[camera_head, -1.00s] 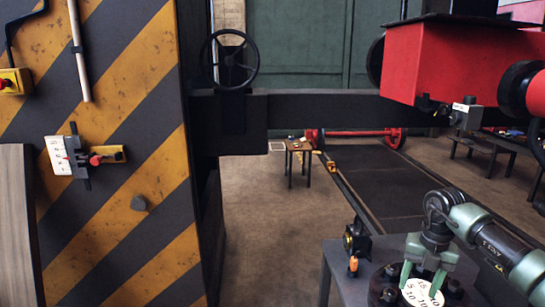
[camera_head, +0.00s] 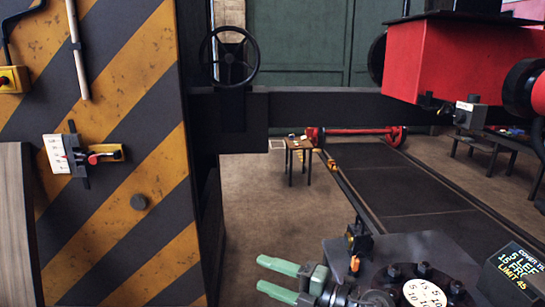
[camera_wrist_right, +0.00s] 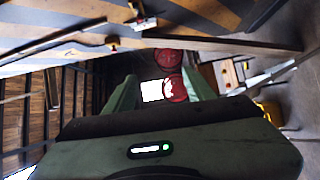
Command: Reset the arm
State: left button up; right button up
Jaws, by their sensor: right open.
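My right gripper (camera_head: 279,279) is at the bottom middle of the head view. Its two green fingers point left, apart and empty, over the floor left of the dark pedestal. In the wrist view its fingers (camera_wrist_right: 160,78) frame blurred red round shapes and a white patch beyond them. The task's arm cannot be clearly singled out. A red-handled lever (camera_head: 104,155) sits beside a white scale plate (camera_head: 56,154) on the striped panel. My left gripper is out of view.
The dark pedestal (camera_head: 430,249) carries a white numbered dial (camera_head: 424,293). A sign with lit text (camera_head: 520,264) stands at its right. A small lantern (camera_head: 358,239) is at its back left corner. A black handwheel (camera_head: 229,58) and red machinery (camera_head: 455,60) are behind.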

jog(key=d+r+m+t+h, duration=0.1)
jog(key=d+m+t+h, duration=0.85)
jog(key=m, duration=0.65)
jog(key=s+d+f+m+g+h, duration=0.2)
jog(key=s+d+f+m+h, duration=0.35)
jog(key=d+f+m, duration=0.2)
jog(key=s+d+f+m+g, duration=0.2)
jog(key=s+f+g, duration=0.5)
jog(key=s, duration=0.6)
jog(key=s+d+f+m+g, duration=0.2)
jog(key=s+f+g, duration=0.3)
jog(key=s+f, duration=0.65)
jog(key=s+f+g, duration=0.1)
jog(key=s+f, duration=0.1)
jog(key=f, duration=1)
jog(key=s+f+g, duration=0.1)
jog(key=s+f, duration=0.1)
jog(key=f, duration=1)
jog(key=s+d+f+h, duration=0.1)
jog(key=s+d+f, duration=0.2)
jog(key=s+f, duration=1.3)
jog(key=shift+s+g, duration=0.35)
jog(key=shift+s, duration=0.2)
